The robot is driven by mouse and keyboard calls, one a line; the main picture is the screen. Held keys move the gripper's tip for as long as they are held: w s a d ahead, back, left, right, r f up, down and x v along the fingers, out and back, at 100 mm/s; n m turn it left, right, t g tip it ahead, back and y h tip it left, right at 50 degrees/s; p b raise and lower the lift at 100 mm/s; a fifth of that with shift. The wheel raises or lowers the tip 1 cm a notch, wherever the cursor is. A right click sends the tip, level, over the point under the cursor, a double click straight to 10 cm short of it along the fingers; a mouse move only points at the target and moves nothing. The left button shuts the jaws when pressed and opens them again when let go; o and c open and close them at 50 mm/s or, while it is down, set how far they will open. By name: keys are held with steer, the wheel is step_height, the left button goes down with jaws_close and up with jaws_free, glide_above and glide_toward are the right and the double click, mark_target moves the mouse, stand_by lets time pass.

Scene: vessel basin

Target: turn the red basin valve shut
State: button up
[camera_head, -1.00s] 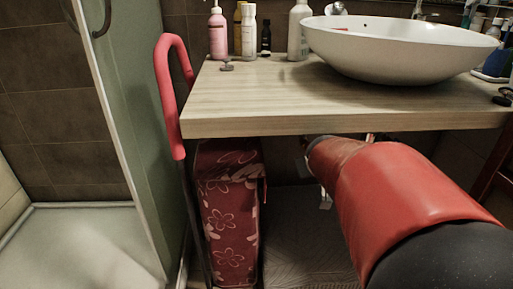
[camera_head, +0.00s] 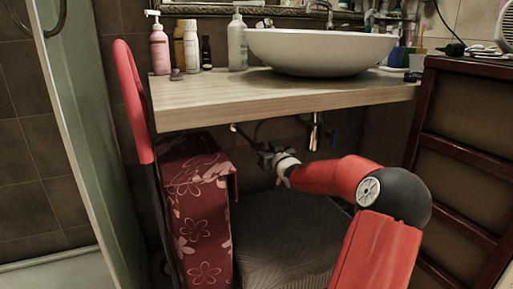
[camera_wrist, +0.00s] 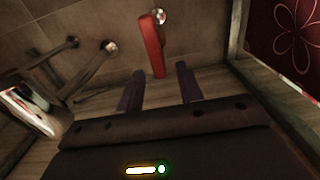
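The red valve handle (camera_wrist: 152,45) shows in the wrist view as a long red lever with a bright metal knob at its far end. Its near end lies between the two dark fingertips of my gripper (camera_wrist: 160,76), with a visible gap on each side. My gripper is open, and no contact with the lever is visible. In the head view my gripper (camera_head: 268,157) is under the countertop, near the wall pipes. I cannot make out the red lever there.
The wooden countertop (camera_head: 285,101) with the white basin (camera_head: 320,52) is above my arm. A red flowered box (camera_head: 200,210) stands left of it. Pipes (camera_wrist: 88,70) show left of the lever. A chrome drain (camera_head: 315,134) hangs right of my gripper. A dark cabinet (camera_head: 465,150) stands at right.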

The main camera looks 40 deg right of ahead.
mark_target(264, 146)
steer(key=shift+x, duration=2.25)
steer(key=shift+c, duration=0.5)
jaws_close()
